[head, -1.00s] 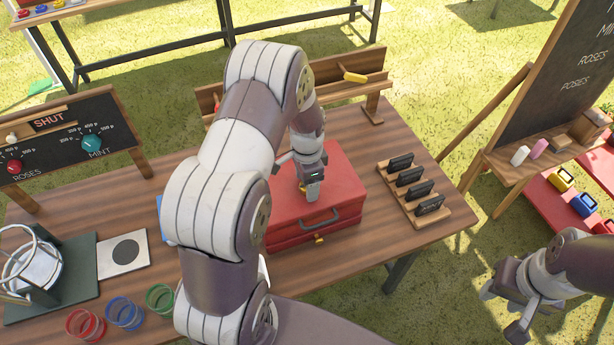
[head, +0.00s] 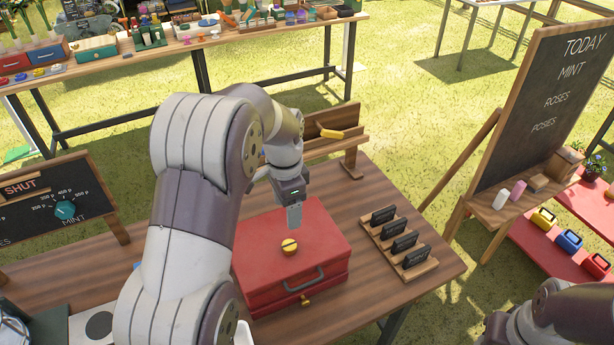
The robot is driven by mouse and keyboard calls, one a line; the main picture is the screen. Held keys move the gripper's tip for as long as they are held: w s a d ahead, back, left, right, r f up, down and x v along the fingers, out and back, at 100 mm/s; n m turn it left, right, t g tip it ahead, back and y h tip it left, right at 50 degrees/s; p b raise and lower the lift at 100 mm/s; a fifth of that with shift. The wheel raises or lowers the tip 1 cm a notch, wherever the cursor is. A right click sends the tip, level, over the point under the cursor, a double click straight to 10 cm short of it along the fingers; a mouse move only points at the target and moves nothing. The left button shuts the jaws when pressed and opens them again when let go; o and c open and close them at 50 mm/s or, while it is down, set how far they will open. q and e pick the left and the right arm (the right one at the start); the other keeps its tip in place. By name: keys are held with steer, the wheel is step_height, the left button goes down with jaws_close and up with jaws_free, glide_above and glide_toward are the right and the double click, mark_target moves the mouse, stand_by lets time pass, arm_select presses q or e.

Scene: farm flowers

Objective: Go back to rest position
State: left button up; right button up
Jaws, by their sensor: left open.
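My left gripper (head: 294,216) hangs above the red case on the wooden table, apart from it, with its fingers pointing down. It is open and holds nothing that I can see. The red case (head: 330,245) is closed, with a grey handle and a yellow latch on its front. A small round yellow-and-dark thing (head: 289,247) sits on its lid, just below my left gripper. My right arm shows at the lower right corner; its gripper's fingers are not clear there.
A rack of several black tags (head: 408,250) stands right of the case. A wooden rail (head: 341,142) is behind it. A chalkboard easel (head: 550,100) stands at the right, near red shelves (head: 533,230). A price board (head: 60,208) is at the left. A full bench (head: 190,45) stands behind.

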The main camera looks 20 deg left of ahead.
arm_select(q)
steer(key=s+d+f+n, duration=0.1)
steer(key=s+d+n, duration=0.3)
steer(key=s, duration=0.2)
steer(key=s+d+n+t, duration=0.1)
steer(key=s+d+n, duration=0.3)
steer(key=s, duration=0.3)
steer(key=shift+s+f, duration=0.3)
steer(key=shift+f, duration=0.1)
steer(key=shift+s+d, duration=0.1)
